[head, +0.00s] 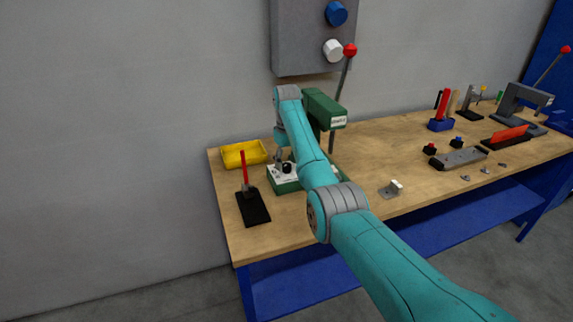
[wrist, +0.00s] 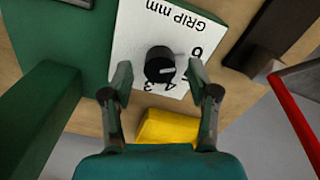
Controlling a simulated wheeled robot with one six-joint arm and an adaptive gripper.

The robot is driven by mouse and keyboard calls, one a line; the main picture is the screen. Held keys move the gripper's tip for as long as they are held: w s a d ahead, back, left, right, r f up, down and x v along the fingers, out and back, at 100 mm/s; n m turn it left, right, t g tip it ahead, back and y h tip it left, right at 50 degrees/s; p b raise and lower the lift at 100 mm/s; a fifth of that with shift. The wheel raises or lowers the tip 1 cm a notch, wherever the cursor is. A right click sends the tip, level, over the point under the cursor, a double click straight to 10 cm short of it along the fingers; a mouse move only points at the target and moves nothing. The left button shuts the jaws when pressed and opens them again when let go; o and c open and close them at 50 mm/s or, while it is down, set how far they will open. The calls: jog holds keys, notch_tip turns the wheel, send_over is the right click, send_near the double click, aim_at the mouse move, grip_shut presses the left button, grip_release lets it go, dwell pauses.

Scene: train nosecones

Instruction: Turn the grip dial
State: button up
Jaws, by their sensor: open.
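The grip dial (wrist: 160,66) is a black knob with a pale pointer mark, on a white plate (wrist: 139,30) printed "GRIP mm" with numbers around the knob. In the wrist view my gripper (wrist: 157,76) is open, with one finger on each side of the dial. My arm hides part of the press.
A yellow tray (head: 244,153) stands behind left, and a black stand with a red rod (head: 253,207) is left of the press. A grey bracket (head: 391,189) lies to the right. A red-knobbed lever (head: 349,52) rises behind my arm. The front middle bench is mostly clear.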

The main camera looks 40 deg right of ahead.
aim_at(287, 165)
jog(key=shift+r, duration=3.1)
